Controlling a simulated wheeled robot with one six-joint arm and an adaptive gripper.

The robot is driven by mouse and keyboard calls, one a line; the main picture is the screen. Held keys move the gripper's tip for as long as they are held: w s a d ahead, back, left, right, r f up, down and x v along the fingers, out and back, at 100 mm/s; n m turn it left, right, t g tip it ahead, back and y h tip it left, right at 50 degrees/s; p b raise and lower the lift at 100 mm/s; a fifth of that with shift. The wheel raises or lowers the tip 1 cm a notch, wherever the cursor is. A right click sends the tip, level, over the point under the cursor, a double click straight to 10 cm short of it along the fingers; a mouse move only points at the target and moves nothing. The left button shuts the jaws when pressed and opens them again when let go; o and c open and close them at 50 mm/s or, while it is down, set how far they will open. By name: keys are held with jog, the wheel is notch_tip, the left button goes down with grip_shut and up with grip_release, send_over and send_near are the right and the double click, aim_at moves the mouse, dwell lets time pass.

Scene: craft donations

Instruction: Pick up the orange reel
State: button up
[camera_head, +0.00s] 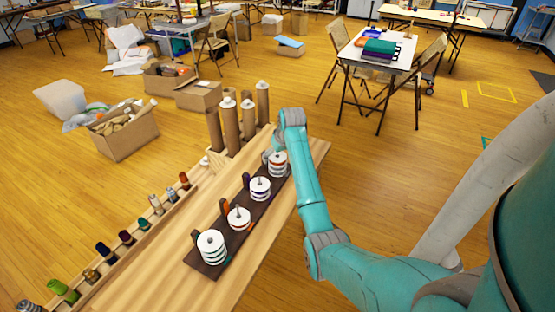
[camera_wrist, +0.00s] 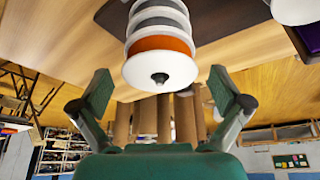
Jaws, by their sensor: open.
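The orange reel (camera_wrist: 160,45) has white flanges and sits at the peg-tip end of a stack of reels in the wrist view. Grey-banded reels (camera_wrist: 157,18) lie behind it on the same peg. That stack (camera_head: 278,164) shows in the head view at the far end of the dark rack (camera_head: 210,266). My gripper (camera_wrist: 165,95) is open, its two fingers spread on either side, with the orange reel between and beyond them. No finger appears to touch it. In the head view my gripper (camera_head: 268,157) is beside the far stack, partly hidden by my arm.
Three other reel stacks (camera_head: 211,247) stand along the rack, close to one another. Tall cardboard tubes (camera_head: 247,119) stand just beyond the far end. A row of small spools (camera_head: 126,238) lines the left of the wooden table (camera_head: 268,224).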

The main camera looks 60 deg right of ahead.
jog(key=c, duration=1)
notch_tip(320, 180, up, 10)
jog(key=shift+a, duration=0.1)
